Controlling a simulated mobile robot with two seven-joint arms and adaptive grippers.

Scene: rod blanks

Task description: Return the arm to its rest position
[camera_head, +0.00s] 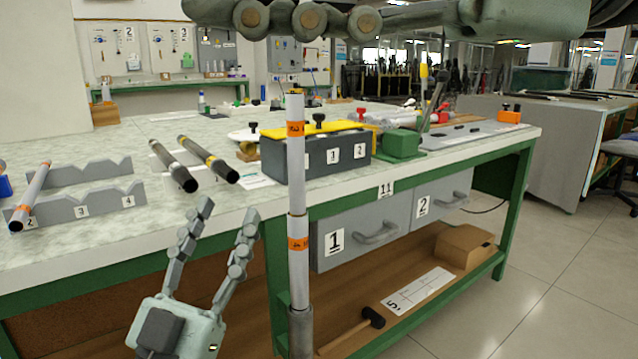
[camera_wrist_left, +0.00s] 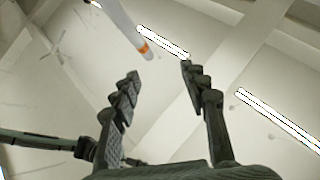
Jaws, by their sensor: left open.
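My left gripper (camera_head: 229,207) is open and empty, fingers pointing up, in front of the bench's front edge in the head view. In the left wrist view its two fingers (camera_wrist_left: 160,72) stand apart against the ceiling with nothing between them. A pale rod with orange bands (camera_head: 297,180) stands upright to the right of that gripper, apart from it. Its lower end meets a grey sleeve (camera_head: 300,330); what supports this is unclear. A pale rod with an orange band (camera_wrist_left: 125,28) shows beyond the fingertips in the left wrist view. My right gripper (camera_head: 310,18) crosses the top edge; its fingertips are unclear.
The bench (camera_head: 95,255) has grey notched racks (camera_head: 80,209), one bearing a banded rod (camera_head: 32,190). Two dark rods (camera_head: 208,160) lie near a grey box with a yellow top (camera_head: 315,155). Drawers (camera_head: 365,236) and a shelf are below.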

